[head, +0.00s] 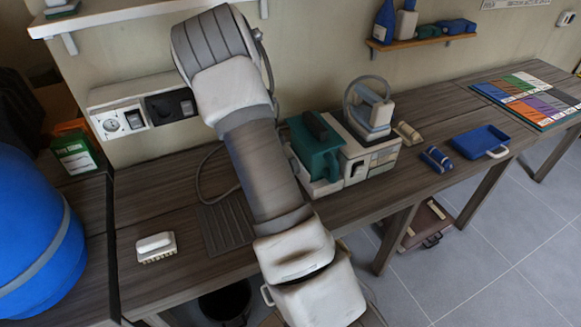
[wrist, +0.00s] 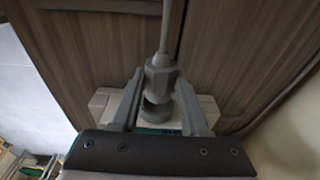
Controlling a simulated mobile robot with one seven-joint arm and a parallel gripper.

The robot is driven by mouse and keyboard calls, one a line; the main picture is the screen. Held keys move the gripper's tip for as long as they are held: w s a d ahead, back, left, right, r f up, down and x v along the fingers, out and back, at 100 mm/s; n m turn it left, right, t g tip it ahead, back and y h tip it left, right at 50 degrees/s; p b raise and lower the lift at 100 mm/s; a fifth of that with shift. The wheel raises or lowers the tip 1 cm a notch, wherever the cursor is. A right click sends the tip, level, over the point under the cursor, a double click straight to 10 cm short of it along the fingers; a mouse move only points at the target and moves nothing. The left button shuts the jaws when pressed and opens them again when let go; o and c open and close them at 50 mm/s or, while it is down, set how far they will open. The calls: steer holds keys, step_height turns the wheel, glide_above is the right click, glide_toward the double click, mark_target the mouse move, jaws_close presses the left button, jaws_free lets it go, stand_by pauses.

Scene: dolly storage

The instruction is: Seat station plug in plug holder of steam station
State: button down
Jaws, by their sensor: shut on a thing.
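In the wrist view, my gripper (wrist: 158,103) is shut on the grey station plug (wrist: 159,76), with one finger on each side. A grey cord runs from the plug to the top of the picture. A grey ring-shaped part (wrist: 154,113) shows right by the plug, between the fingers; I cannot tell whether it is the plug holder or part of the plug. A pale body (wrist: 207,104), probably the steam station, lies behind the fingers. In the head view, the white steam station (head: 374,160) with its green tank (head: 316,150) stands on the bench; my gripper is hidden there.
An iron (head: 371,112) rests on the station. A blue tray (head: 480,141) and a blue bottle-like item (head: 436,159) lie to its right. A white brush (head: 156,246) lies at the left. Wall sockets (head: 144,111) are behind. A cord (head: 208,163) lies along the bench.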

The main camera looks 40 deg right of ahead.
steer(key=shift+d, duration=0.2)
steer(key=shift+s+d, duration=0.15)
steer(key=shift+d, duration=0.5)
steer(key=shift+s+d, duration=0.15)
steer(key=shift+d, duration=0.45)
steer(key=shift+c, duration=1.6)
jaws_free()
step_height(320, 180, up, 17)
steer(key=a+p, duration=0.2)
steer(key=p, duration=0.1)
steer(key=shift+w+a, duration=0.25)
steer(key=shift+a, duration=0.1)
